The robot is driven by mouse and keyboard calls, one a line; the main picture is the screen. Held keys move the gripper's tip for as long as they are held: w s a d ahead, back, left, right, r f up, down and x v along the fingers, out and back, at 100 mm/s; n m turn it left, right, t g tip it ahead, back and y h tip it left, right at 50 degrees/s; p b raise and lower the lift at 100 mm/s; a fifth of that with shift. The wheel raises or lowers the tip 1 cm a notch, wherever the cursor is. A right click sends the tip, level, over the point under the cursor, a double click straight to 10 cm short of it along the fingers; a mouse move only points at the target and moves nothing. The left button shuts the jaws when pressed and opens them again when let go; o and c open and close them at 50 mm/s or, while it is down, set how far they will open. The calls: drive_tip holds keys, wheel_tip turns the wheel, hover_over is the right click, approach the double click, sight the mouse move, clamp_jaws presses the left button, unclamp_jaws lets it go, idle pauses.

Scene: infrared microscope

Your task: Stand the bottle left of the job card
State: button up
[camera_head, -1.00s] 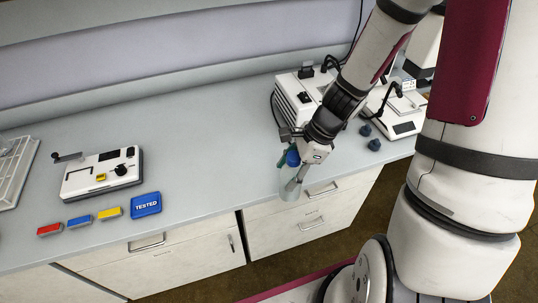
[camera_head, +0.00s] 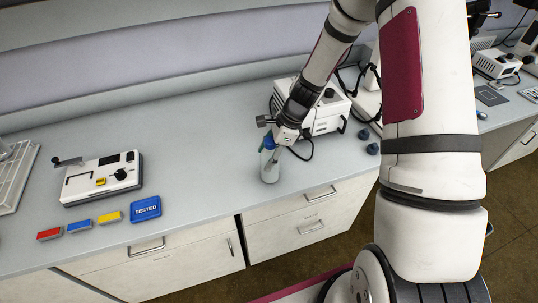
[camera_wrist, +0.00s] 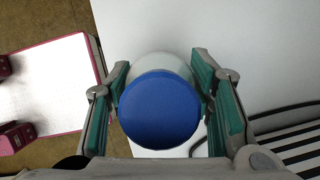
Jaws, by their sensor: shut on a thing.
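The bottle (camera_head: 269,168) is pale and translucent with a blue cap. It is upright over the counter, near its front edge; I cannot tell whether its base touches. My gripper (camera_head: 275,146) is shut on it near the top. In the wrist view the round blue cap (camera_wrist: 159,110) sits between the teal finger pads of my gripper (camera_wrist: 160,72). A blue card or plate reading "TESTED" (camera_head: 146,209) lies well to the left on the counter; I cannot tell whether it is the job card.
Red (camera_head: 49,234), blue (camera_head: 79,225) and yellow (camera_head: 111,217) blocks lie left of the plate, below a white device (camera_head: 102,178). A white box instrument (camera_head: 318,112) stands just right of my gripper, with dark knobs (camera_head: 372,148) beyond. The counter (camera_head: 205,150) between is clear.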

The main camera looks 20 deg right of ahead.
drive_tip(key=shift+f, duration=0.15)
drive_tip(key=o, duration=1.4)
drive_tip(key=w+v, duration=0.1)
drive_tip(key=v, duration=1.1)
drive_tip(key=s+a+r+n+t+h, duration=0.15)
drive_tip(key=s+a+r+n, duration=0.25)
drive_tip(key=s+r+n, duration=0.8)
drive_tip(key=shift+s+r+n+t+h, duration=0.45)
drive_tip(key=shift+s+r+n, duration=1)
drive_tip(key=shift+s, duration=0.8)
drive_tip(key=shift+s+r+n+t+h, duration=0.3)
drive_tip(key=shift+s+r+n+h, duration=0.3)
drive_tip(key=shift+s+r+n, duration=1.25)
drive_tip(key=shift+s+r+n+t+h, duration=0.45)
drive_tip(key=shift+s+r+n, duration=0.55)
drive_tip(key=shift+s, duration=1.65)
